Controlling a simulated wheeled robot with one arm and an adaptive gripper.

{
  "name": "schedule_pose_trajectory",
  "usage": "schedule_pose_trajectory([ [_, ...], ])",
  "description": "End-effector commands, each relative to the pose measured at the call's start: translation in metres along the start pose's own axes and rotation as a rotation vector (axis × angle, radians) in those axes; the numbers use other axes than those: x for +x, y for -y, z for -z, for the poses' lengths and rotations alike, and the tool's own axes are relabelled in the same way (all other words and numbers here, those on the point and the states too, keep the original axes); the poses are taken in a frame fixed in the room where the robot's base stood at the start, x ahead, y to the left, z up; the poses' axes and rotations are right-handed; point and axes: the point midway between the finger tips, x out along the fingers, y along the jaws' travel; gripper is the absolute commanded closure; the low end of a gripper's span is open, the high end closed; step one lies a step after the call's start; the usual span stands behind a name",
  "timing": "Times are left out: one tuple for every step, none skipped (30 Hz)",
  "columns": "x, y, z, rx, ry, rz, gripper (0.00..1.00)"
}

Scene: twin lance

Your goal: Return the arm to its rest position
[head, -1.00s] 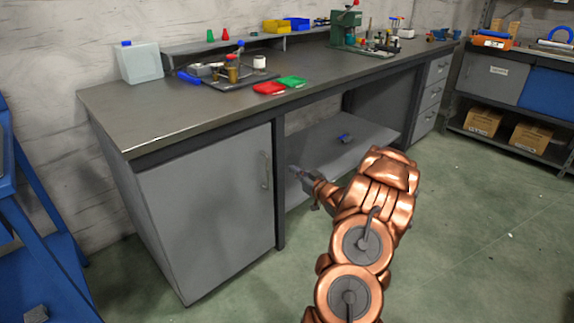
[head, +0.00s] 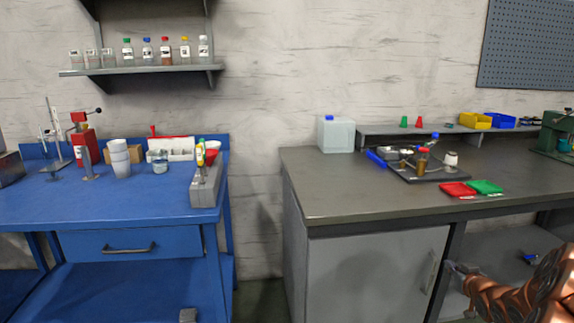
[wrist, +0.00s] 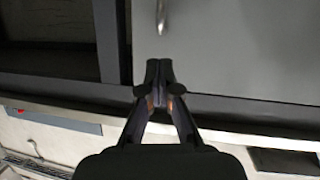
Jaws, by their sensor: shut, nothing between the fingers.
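My copper-coloured arm (head: 520,298) reaches in from the lower right corner of the head view, and most of it is cut off by the frame edge. My gripper (head: 453,268) shows small in front of the grey workbench, beside the cabinet door (head: 370,275) and its handle. In the wrist view my gripper (wrist: 159,66) has its fingertips together with nothing between them. The cabinet door (wrist: 235,40) and its handle (wrist: 162,16) lie beyond the fingertips there. Whether the gripper touches the bench cannot be told.
The grey worktop (head: 330,195) carries a jug (head: 336,135), a dark tray (head: 440,172) and red (head: 458,190) and green (head: 485,187) pieces. A blue bench (head: 100,205) with labware stands left, under a wall shelf (head: 140,69). A narrow gap separates the benches.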

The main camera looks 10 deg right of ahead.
Motion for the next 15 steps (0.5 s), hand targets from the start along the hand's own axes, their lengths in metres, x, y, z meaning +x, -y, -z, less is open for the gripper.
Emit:
schedule_pose_trajectory([
  [-0.004, 0.011, 0.023, -0.015, 0.036, -0.004, 1.0],
  [-0.006, 0.016, 0.029, -0.02, 0.059, -0.008, 1.0],
  [-0.009, 0.023, 0.037, -0.027, 0.094, -0.016, 1.0],
  [-0.012, 0.028, 0.044, -0.033, 0.116, -0.019, 1.0],
  [-0.015, 0.033, 0.049, -0.038, 0.142, -0.025, 1.0],
  [-0.02, 0.041, 0.056, -0.043, 0.176, -0.029, 1.0],
  [-0.024, 0.047, 0.061, -0.048, 0.201, -0.033, 1.0],
  [-0.029, 0.053, 0.067, -0.052, 0.226, -0.037, 1.0],
  [-0.035, 0.061, 0.073, -0.056, 0.259, -0.041, 1.0],
  [-0.04, 0.067, 0.077, -0.058, 0.287, -0.045, 1.0],
  [-0.046, 0.073, 0.082, -0.061, 0.308, -0.048, 1.0],
  [-0.055, 0.081, 0.088, -0.065, 0.343, -0.053, 1.0],
  [-0.061, 0.087, 0.093, -0.067, 0.365, -0.055, 1.0],
  [-0.068, 0.093, 0.097, -0.069, 0.392, -0.058, 1.0],
  [-0.077, 0.101, 0.104, -0.073, 0.422, -0.061, 1.0],
])
